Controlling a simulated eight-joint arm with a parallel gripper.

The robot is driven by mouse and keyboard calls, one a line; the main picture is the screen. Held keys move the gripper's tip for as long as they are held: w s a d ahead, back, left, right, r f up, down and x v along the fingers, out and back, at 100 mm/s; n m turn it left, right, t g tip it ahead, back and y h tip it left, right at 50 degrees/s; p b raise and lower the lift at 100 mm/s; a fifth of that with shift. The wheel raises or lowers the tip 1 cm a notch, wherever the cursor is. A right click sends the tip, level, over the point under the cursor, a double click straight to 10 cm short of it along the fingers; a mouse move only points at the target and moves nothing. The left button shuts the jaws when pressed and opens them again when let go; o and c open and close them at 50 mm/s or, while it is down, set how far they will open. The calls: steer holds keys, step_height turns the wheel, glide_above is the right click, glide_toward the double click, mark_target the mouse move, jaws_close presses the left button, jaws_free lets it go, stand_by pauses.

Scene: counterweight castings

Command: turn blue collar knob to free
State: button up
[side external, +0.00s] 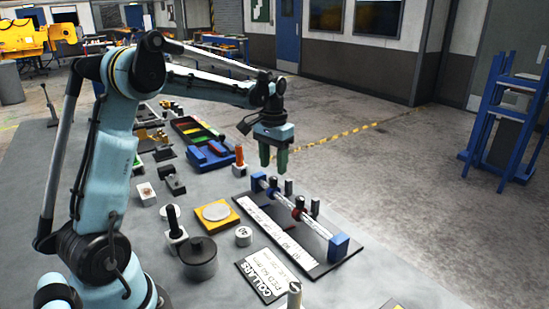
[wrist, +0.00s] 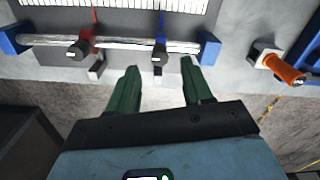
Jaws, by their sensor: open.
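The blue collar (side external: 271,191) sits on a metal rod between two blue end blocks; its thin blue pointer (wrist: 160,22) reaches toward a white scale. Its black knob (wrist: 157,52) has a pale mark whose exact direction I cannot tell. My gripper (side external: 273,168) is open and empty, green fingers pointing down above the blue-collar end of the rod. In the wrist view my gripper (wrist: 159,66) has its fingertips apart, one on each side of the blue collar's knob in the picture, with no contact visible.
A red collar (side external: 297,213) with a black knob (wrist: 78,51) shares the rod. Grey posts (side external: 315,206) stand behind the rod. An orange-handled white block (wrist: 284,66) is nearby. A printed collar card (side external: 262,277), dark cylinder (side external: 198,258) and yellow plate (side external: 231,222) lie around the fixture.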

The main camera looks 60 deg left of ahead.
mark_target(273, 178)
steer(key=shift+f, duration=1.95)
jaws_close()
